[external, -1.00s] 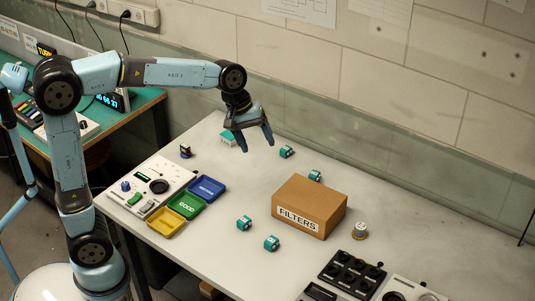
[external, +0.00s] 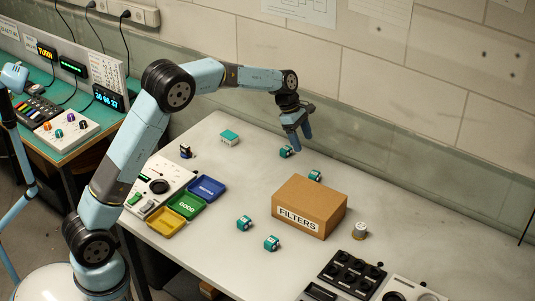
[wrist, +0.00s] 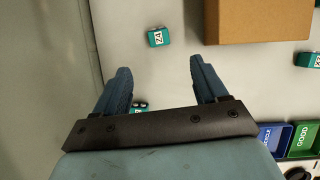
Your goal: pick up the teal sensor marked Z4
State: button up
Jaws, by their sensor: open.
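The teal sensor marked Z4 (wrist: 157,38) lies on the bench beyond my fingertips in the wrist view, left of the cardboard box. By its place beside the box, it is the teal sensor (external: 315,175) behind the box in the external view. My gripper (external: 302,144) is open and empty above the bench, near the wall; its spread fingers (wrist: 160,68) show in the wrist view. Another teal sensor (external: 286,152) is below and beside my fingers; in the wrist view (wrist: 140,105) it is partly hidden by the gripper body and its mark is not readable.
The cardboard FILTERS box (external: 308,207) stands close to the Z4 sensor. More teal sensors (external: 244,223) (external: 271,243) lie in front of it. Blue, green (external: 187,205) and yellow trays sit left. A white-and-teal block (external: 229,138) is at the back. The wall runs behind.

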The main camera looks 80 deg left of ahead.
send_over(313, 173)
jog(key=s+a, duration=0.1)
jog(key=f, duration=0.8)
jog(key=shift+s+a+f, duration=0.2)
jog(key=shift+f, duration=0.05)
jog(key=shift+x, duration=2.6)
jog(key=shift+s+a, duration=0.1)
jog(key=shift+s, duration=0.05)
jog(key=c, duration=1.1)
jog(key=shift+c, duration=0.2)
